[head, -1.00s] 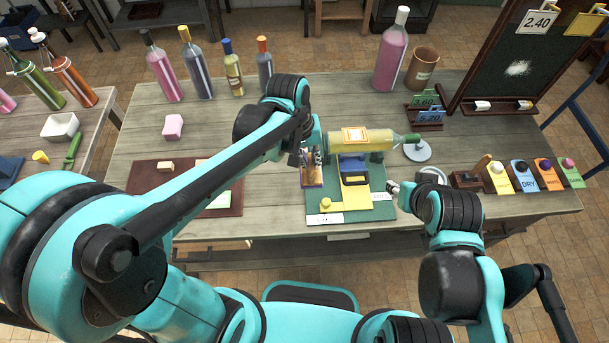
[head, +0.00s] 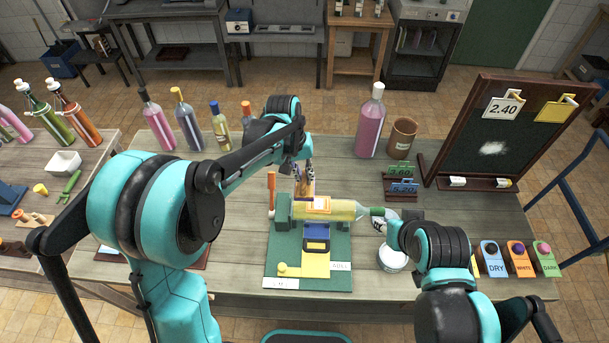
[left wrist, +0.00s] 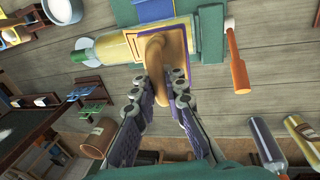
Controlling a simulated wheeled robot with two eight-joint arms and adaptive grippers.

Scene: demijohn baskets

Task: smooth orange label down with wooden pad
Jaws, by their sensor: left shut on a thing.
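A yellowish bottle (head: 343,211) lies on its side in a green cradle (head: 283,207), its dark green neck to the right. The orange-edged label (head: 319,205) is on its upper side. My left gripper (head: 304,172) is at the bottle's far side, shut on the wooden pad (left wrist: 157,50), which has a curved wooden grip. In the left wrist view the pad lies over the bottle (left wrist: 113,47) and hides part of the label. I cannot tell whether it presses on it. My right gripper (head: 399,224) is near the bottle's neck; its fingers are unclear.
An orange-handled tool (head: 271,190) stands left of the cradle. Upright bottles line the table's back left, and a pink bottle (head: 371,125) and brown cup (head: 401,136) stand behind. A round white container (head: 392,259) is by my right gripper. A chalkboard (head: 500,135) is at right.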

